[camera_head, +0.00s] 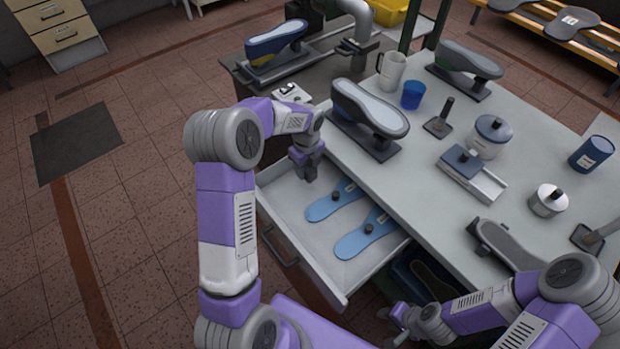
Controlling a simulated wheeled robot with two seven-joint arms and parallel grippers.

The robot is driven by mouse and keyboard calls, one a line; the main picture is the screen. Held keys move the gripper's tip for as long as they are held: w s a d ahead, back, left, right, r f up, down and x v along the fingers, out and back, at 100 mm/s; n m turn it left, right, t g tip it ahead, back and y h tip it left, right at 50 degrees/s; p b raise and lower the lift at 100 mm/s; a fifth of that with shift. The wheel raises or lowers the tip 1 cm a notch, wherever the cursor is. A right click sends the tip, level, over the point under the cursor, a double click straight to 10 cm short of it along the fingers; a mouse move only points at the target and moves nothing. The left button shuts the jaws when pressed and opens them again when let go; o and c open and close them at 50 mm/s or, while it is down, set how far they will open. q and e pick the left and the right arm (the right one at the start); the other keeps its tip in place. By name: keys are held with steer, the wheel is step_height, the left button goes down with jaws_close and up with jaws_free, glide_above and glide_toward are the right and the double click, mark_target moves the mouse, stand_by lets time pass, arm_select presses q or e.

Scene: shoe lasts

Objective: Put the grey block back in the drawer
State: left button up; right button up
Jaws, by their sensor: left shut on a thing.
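The drawer (268,222) under the table is pulled open. Two blue insoles lie in it, one further back (328,204) and one nearer (355,241), each with a small dark knob. My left gripper (311,176) points down over the drawer's back left part, beside the table edge. It is shut on a small grey thing, apparently the grey block, mostly hidden by the fingers. I cannot tell whether it touches the drawer floor. My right gripper (386,325) is low in front of the table, by the drawer's near right corner, fingers apparently apart and empty.
The table (415,160) holds a shoe last on a stand (370,108), a blue cup (413,95), a white mug (391,70), a blue-topped device (470,172) and metal pots. An open lower space (425,278) with dark soles lies right of the drawer.

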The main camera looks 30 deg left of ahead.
mark_target(307, 176)
arm_select(q)
steer(key=shift+f+b, duration=0.55)
steer(key=shift+f, duration=1.45)
steer(key=shift+f, duration=0.15)
steer(key=o, duration=1.1)
step_height(307, 176, up, 12)
steer(key=p, duration=0.3)
steer(key=shift+s+d, duration=0.1)
steer(key=shift+s, duration=0.05)
